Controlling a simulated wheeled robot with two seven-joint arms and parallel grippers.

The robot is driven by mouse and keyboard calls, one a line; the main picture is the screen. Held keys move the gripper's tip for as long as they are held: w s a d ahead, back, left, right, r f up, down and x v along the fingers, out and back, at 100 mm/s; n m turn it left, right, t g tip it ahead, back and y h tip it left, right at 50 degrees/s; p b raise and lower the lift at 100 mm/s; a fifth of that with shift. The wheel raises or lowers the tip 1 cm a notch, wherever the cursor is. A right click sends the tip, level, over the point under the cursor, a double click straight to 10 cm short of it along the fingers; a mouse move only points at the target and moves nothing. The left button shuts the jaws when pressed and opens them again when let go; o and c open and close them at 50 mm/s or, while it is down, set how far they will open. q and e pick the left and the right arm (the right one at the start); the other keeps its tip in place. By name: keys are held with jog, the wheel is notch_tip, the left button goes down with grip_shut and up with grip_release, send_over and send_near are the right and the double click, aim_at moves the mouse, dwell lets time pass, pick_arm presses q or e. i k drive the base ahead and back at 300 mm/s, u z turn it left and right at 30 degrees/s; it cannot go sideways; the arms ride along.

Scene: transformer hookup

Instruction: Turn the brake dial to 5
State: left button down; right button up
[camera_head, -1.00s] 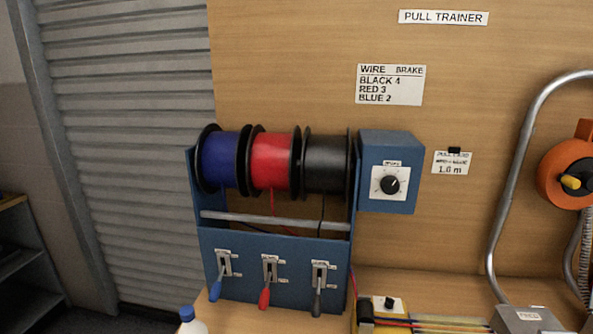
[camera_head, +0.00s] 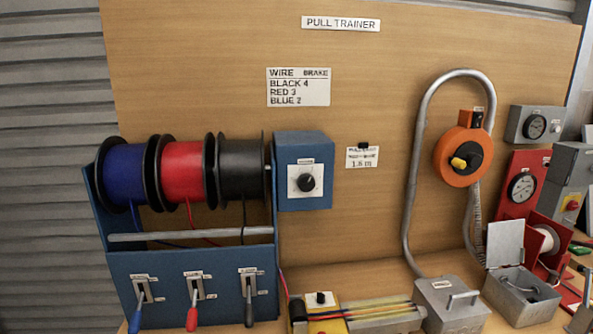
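The brake dial (camera_head: 306,182) is a black round knob on a white plate. It sits on the front of a blue box (camera_head: 318,150) at the right end of the spool rack. The numbers around the dial are too small to read. Neither of my grippers shows in the head view.
Blue (camera_head: 124,172), red (camera_head: 183,170) and black (camera_head: 240,168) wire spools hang left of the dial, above several levers. A wire brake card (camera_head: 298,87) reads black 4, red 3, blue 2. An orange reel (camera_head: 463,157) and grey pipe stand right.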

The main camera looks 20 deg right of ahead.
aim_at(306, 182)
jog(key=u, duration=2.5)
jog(key=k, duration=2)
jog(key=z, duration=2.85)
